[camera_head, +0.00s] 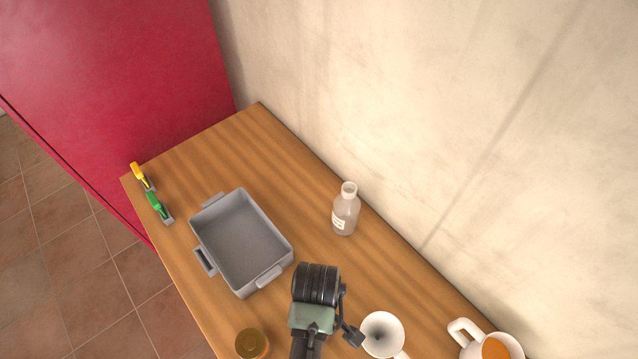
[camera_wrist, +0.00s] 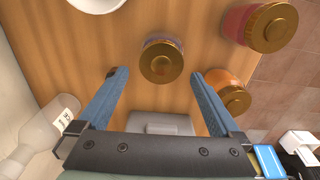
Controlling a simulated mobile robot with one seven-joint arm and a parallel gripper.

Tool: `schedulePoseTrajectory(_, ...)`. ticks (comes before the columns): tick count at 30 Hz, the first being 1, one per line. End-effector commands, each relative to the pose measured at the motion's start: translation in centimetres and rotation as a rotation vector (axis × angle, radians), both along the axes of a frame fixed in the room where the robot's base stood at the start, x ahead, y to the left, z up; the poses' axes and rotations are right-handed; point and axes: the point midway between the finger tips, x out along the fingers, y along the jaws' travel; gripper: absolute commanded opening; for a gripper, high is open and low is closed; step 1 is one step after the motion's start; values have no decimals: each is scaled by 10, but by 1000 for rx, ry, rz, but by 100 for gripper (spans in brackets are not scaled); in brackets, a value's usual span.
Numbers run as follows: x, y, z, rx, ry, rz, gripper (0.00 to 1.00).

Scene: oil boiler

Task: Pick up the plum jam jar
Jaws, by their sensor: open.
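In the wrist view, a jar with a gold lid and a dark purplish body (camera_wrist: 161,62) stands upright on the wooden table. It looks like the plum jam jar; no label is readable. My gripper (camera_wrist: 157,75) is open and empty, with its two blue fingers to the left and right of this jar in the picture. I cannot tell the height gap between fingertips and lid. In the head view my arm hides the gripper and this jar cannot be made out.
A pinkish-red jar (camera_wrist: 268,26) and an orange jar (camera_wrist: 236,98) stand right of it, the orange one close to the right finger.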

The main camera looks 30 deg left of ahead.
Motion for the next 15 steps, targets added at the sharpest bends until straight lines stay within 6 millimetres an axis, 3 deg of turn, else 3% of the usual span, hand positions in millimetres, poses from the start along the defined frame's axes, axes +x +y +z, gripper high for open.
schedulePoseTrajectory(8,-2,-2,-20,0,2,0,100)
schedulePoseTrajectory(15,-5,-5,-53,0,1,0,100)
